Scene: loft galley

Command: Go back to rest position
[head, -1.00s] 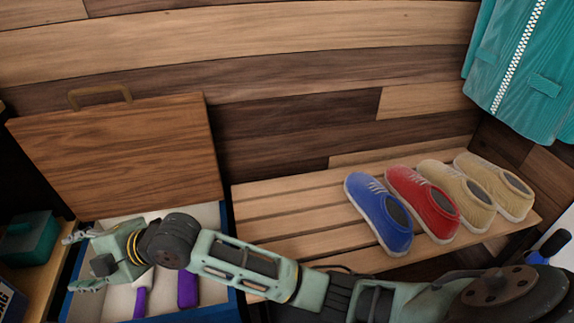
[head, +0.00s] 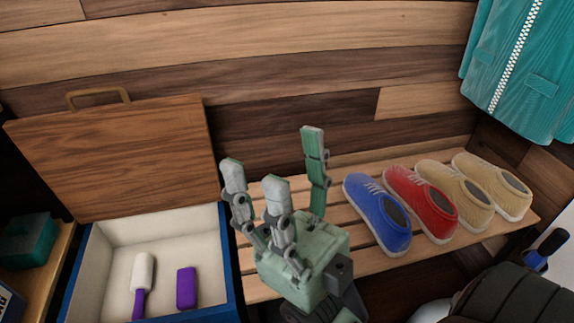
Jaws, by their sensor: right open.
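My right gripper (head: 291,178) is open and empty, its fingers pointing up, in the lower middle of the head view. It is in front of the slatted wooden bench and to the right of the open blue box (head: 232,275). Its arm comes in from the bottom and part of it is hidden below the frame. My left gripper is not in view.
The box's wooden lid (head: 115,160) stands raised. Inside lie a purple-handled white brush (head: 142,275) and a purple block (head: 187,287). The bench (head: 285,192) holds a blue shoe (head: 376,215), a red shoe (head: 420,203) and tan shoes (head: 455,195). A teal jacket (head: 525,70) hangs at right.

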